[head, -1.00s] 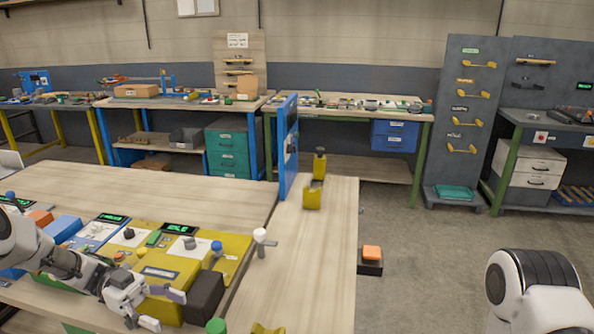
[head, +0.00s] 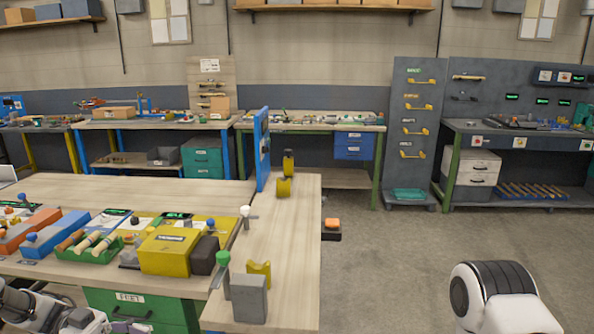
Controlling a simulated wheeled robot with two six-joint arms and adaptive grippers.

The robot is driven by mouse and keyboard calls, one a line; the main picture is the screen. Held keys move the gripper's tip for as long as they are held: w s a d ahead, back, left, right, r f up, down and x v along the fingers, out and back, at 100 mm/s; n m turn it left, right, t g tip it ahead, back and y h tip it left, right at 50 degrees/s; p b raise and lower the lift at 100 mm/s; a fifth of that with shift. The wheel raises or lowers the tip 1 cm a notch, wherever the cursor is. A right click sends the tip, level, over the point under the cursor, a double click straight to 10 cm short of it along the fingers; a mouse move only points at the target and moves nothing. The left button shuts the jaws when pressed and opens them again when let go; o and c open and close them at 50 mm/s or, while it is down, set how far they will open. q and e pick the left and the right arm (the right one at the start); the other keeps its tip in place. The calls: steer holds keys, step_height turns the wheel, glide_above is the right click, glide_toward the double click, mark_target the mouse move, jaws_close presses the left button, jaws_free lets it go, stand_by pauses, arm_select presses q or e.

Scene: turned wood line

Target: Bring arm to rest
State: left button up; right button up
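My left arm (head: 35,305) is low in the bottom left corner of the head view, in front of the near bench and its green drawer. Its gripper end (head: 85,321) is cut by the lower edge, so I cannot see its fingers clearly or anything between them. My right arm (head: 505,300) shows as a white and black joint at the bottom right, over open floor. Its gripper is outside the view.
The near bench (head: 140,187) carries a yellow box (head: 170,252), a dark block (head: 204,255), a green tray of turned pieces (head: 88,247) and a grey block (head: 249,298). An orange-topped box (head: 332,230) stands on the floor. The floor at right is clear.

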arm_select(q)
steer(key=s+d+f+n+t+h, duration=0.1)
steer(key=d+f+n+t, duration=0.15)
steer(key=d, duration=0.45)
steer(key=d+f+n+t+h, duration=0.1)
steer(key=d+f+n, duration=0.3)
steer(key=d, duration=0.3)
steer(key=s+d+f+n+t+y, duration=0.1)
steer(key=d+f+n+t+y, duration=0.3)
steer(key=f, duration=0.3)
steer(key=s+d+f+n+t+y, duration=0.1)
steer(key=d+f+n+t+y, duration=0.2)
steer(key=f+n, duration=0.35)
steer(key=s+a+f+n+g+y, duration=0.2)
steer(key=s+a+y, duration=0.4)
steer(key=s, duration=0.3)
steer(key=s+a+f+n+g+y, duration=0.1)
steer(key=s+a+f+g+y, duration=0.3)
steer(key=s+a, duration=0.5)
step_height(320, 180, down, 3)
steer(key=shift+s+a+f+n+y, duration=0.25)
steer(key=shift+s+n+y, duration=0.2)
steer(key=shift+y, duration=0.75)
